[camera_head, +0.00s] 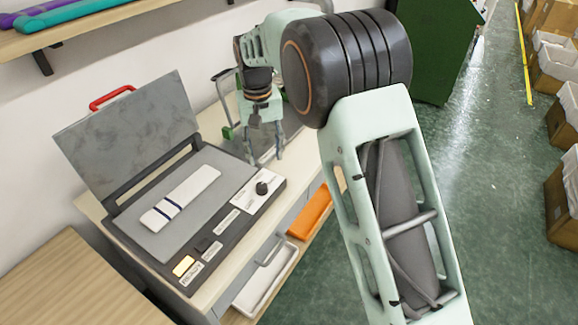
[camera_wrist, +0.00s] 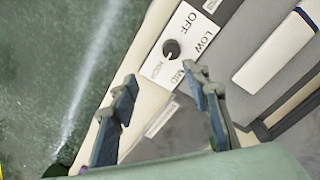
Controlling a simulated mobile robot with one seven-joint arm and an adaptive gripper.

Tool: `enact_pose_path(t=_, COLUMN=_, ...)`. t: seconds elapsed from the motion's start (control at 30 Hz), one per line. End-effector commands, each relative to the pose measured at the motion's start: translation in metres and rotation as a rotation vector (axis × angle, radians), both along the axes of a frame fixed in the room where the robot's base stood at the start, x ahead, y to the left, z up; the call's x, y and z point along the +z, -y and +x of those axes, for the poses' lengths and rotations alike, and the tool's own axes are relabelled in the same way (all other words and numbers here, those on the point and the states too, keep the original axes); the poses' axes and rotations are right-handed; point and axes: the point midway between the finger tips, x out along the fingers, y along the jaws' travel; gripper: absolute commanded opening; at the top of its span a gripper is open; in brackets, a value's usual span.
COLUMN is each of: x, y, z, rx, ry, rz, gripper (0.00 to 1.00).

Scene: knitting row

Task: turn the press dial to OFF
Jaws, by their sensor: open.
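The press (camera_head: 150,262) stands open on the bench, with its grey lid tilted up at the back. Its black round dial (camera_head: 262,188) sits on a white plate at the right end of the front panel. In the wrist view the dial (camera_wrist: 171,48) lies just beyond my fingertips, with OFF, LOW, MED and a further blurred label around it. I cannot tell which label the dial points to. My gripper (camera_wrist: 160,78) is open and empty, its blue-grey fingers apart. In the head view my gripper (camera_head: 265,158) hangs behind the dial, apart from it.
A white strip with dark blue bands (camera_head: 181,198) lies on the press bed. A yellow lamp (camera_head: 183,265) glows on the front panel. An orange tray (camera_head: 310,212) and a white tray (camera_head: 266,282) sit below the bench top. Boxes (camera_head: 560,205) stand at the far right.

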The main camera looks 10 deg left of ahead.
Motion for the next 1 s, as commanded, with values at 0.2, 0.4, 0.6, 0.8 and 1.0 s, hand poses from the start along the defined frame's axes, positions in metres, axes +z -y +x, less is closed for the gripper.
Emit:
enact_pose_path(t=0.2, x=-0.013, y=-0.032, z=-0.017, rx=-0.016, ry=-0.041, rz=0.025, gripper=0.43)
enact_pose_path(t=0.4, x=-0.039, y=-0.031, z=-0.017, rx=-0.017, ry=-0.043, rz=0.025, gripper=0.43)
enact_pose_path(t=0.6, x=-0.078, y=-0.030, z=-0.017, rx=-0.016, ry=-0.042, rz=0.024, gripper=0.43)
enact_pose_path(t=0.8, x=-0.106, y=-0.031, z=-0.016, rx=-0.015, ry=-0.039, rz=0.025, gripper=0.43)
enact_pose_path(t=1.0, x=-0.117, y=-0.031, z=-0.016, rx=-0.015, ry=-0.039, rz=0.025, gripper=0.43)
